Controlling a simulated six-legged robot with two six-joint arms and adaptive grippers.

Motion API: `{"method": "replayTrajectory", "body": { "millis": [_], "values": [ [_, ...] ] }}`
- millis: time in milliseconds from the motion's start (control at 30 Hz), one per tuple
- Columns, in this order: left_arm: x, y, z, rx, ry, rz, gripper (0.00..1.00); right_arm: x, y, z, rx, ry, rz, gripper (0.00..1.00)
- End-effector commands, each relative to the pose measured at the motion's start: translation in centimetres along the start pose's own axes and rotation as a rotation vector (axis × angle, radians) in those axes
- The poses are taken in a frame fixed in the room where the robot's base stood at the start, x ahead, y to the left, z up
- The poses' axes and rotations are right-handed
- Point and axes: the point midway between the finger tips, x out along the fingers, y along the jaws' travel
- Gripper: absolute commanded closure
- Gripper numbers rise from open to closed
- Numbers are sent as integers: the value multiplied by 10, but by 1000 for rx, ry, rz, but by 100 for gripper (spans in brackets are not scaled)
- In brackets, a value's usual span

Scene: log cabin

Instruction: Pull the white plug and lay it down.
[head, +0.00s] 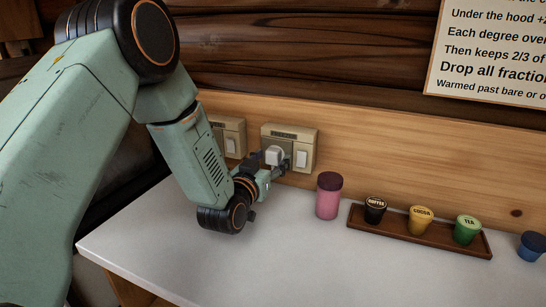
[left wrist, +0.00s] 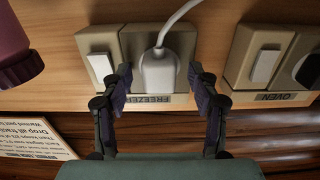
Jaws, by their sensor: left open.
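The white plug (head: 273,155) sits in the right-hand wall socket (head: 298,134) above the counter. In the left wrist view the plug (left wrist: 158,72) has a white cord running up from it, and the plate under it is labelled FREEZER, partly hidden. My left gripper (head: 269,172) is at the socket. In the left wrist view its two fingers (left wrist: 162,88) stand open, one on each side of the plug, with a gap on both sides. My right gripper is not in view.
A second outlet (head: 230,136), labelled OVEN in the wrist view, is to the left. A pink jar (head: 329,195) stands right of the gripper. A brown tray (head: 395,238) holds coffee, cocoa and tea cups. A blue cup (head: 532,246) is far right. The white counter (head: 265,270) is clear in front.

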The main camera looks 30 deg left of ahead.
Motion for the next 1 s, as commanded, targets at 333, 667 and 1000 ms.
{"method": "replayTrajectory", "body": {
  "millis": [333,667,1000],
  "values": [
    [0,1,0,0,0,0,44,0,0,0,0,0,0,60],
    [0,1,0,0,0,0,72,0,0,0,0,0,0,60],
    [0,0,0,-1,0,-1,100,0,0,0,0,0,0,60]
  ]
}}
